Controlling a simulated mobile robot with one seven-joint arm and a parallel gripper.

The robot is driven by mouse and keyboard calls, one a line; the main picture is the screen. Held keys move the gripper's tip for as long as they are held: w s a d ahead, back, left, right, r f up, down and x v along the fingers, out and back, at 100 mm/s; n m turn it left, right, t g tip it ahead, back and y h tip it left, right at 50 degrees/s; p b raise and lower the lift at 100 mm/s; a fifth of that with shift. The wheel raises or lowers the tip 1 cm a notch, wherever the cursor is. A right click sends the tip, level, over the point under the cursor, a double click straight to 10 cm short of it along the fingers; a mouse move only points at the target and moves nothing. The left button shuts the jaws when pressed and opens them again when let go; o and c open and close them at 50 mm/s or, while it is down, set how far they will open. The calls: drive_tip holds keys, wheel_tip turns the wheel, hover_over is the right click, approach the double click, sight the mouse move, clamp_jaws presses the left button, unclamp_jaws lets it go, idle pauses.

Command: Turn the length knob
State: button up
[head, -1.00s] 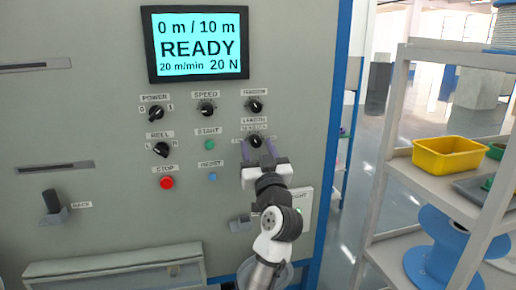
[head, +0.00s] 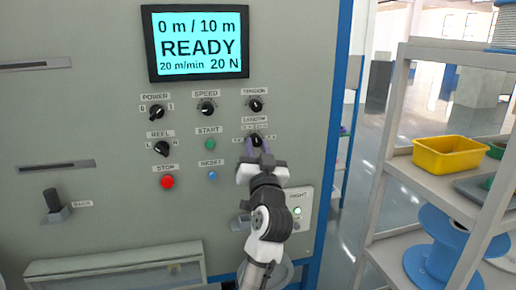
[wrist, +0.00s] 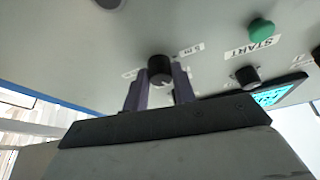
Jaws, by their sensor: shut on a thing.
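The length knob (head: 256,140) is a black round knob under the LENGTH label, below the tension knob on the grey machine panel. My gripper (head: 256,149) reaches it from below, with one purple finger on each side. In the wrist view the black knob (wrist: 160,69) sits between the two fingers, and the gripper (wrist: 159,82) is shut on it. The fingers hide part of the knob's sides and scale. The screen (head: 200,42) reads 0 m / 10 m, READY, 20 m/min, 20 N.
The tension knob (head: 255,105) is just above and the speed knob (head: 207,107) is up and left. The green start button (head: 210,144), blue reset button (head: 212,175) and red stop button (head: 167,182) lie to the left. A shelf with a yellow bin (head: 449,154) stands right.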

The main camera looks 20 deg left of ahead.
drive_tip(key=m+h, duration=0.2)
drive_tip(key=m, duration=0.2)
drive_tip(key=m+h, duration=0.1)
drive_tip(key=m, duration=0.3)
drive_tip(key=shift+s+a+r+t+h, duration=0.1)
drive_tip(key=shift+s+a+t+h, duration=0.1)
drive_tip(key=shift+t+h, duration=0.15)
drive_tip(key=m+h, duration=0.1)
drive_tip(key=m, duration=0.2)
drive_tip(key=m+g+h+b, duration=0.1)
drive_tip(key=m, duration=0.2)
drive_tip(key=shift+a+r+h, duration=0.15)
drive_tip(key=shift+r+h, duration=0.05)
drive_tip(key=shift+h, duration=0.15)
drive_tip(key=m, duration=0.2)
drive_tip(key=m+g, duration=0.1)
drive_tip(key=m, duration=0.1)
drive_tip(key=m+g, duration=0.1)
drive_tip(key=shift+r+m+h, duration=0.3)
drive_tip(key=shift+m+h, duration=0.1)
drive_tip(key=shift+r+m+g, duration=0.15)
drive_tip(key=shift+m+g, duration=0.7)
drive_tip(key=shift+m, duration=1.05)
drive_tip(key=o, duration=1)
